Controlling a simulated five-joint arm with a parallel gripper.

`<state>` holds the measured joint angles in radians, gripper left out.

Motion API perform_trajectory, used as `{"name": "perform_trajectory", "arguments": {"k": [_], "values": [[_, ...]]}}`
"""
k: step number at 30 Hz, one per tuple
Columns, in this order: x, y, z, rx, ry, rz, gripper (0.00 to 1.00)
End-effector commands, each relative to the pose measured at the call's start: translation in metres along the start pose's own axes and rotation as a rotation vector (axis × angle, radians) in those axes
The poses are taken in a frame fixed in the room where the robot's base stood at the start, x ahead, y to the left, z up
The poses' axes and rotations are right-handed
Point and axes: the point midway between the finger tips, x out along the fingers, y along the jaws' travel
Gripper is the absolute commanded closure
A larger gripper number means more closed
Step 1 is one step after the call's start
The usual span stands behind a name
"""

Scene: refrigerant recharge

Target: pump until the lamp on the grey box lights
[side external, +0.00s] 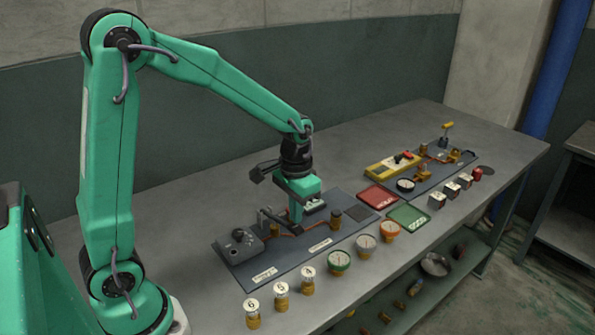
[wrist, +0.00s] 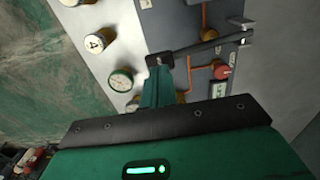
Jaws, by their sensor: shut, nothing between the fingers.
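A grey box (side external: 240,243) with a dark round part on top sits at the left end of the dark board; I cannot make out a lit lamp on it. A dark lever (side external: 278,220) lies over the board beside my gripper. The lever (wrist: 205,46) also crosses the upper middle of the wrist view. My gripper (side external: 296,219) is shut and empty, pointing down over the middle of the board. In the wrist view my gripper (wrist: 158,66) has its tip close to the lever's near end; I cannot tell whether they touch.
The dark board (side external: 240,272) carries copper-coloured pipes and brass fittings (side external: 335,218). Numbered cans (side external: 281,295) and a green-rimmed gauge (side external: 340,261) stand along the front. Red (side external: 378,196) and green (side external: 409,217) trays and a second board lie to the right. A red knob (wrist: 222,72) is near the lever.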

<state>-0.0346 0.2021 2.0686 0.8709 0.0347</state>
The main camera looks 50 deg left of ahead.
Motion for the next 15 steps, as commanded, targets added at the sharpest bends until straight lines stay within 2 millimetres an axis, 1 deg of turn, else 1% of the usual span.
{"name": "perform_trajectory", "arguments": {"k": [5, 15], "values": [[0.003, 0.0, 0.0, 0.0, -0.001, 0.0, 1.0], [0.018, 0.0, 0.0, 0.0, 0.0, 0.0, 1.0]]}}
